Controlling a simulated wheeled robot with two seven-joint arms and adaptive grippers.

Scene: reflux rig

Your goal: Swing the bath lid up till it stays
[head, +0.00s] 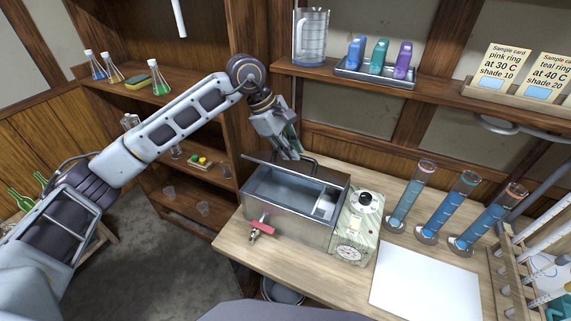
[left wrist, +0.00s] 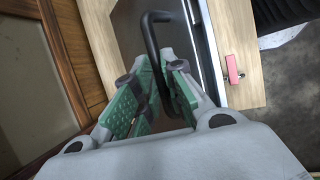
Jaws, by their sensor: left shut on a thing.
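The metal water bath (head: 285,222) stands on the wooden bench, with its inside open to view in the head view. Its lid (head: 266,161) shows as a thin dark strip along the back of the bath, tilted up and seen nearly edge-on. My left gripper (head: 290,152) is above the back edge, shut on the lid's black bar handle (head: 310,163). In the left wrist view the handle (left wrist: 154,48) runs between the green finger pads (left wrist: 160,97). The exact lid angle is hard to tell. My right gripper is not in view.
A control box with dials (head: 355,228) adjoins the bath's right side. A red-handled tap (head: 262,226) sticks out in front. Blue-filled cylinders (head: 405,197) and a white sheet (head: 425,280) are to the right. A shelf with a jug (head: 311,38) and bottles is above.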

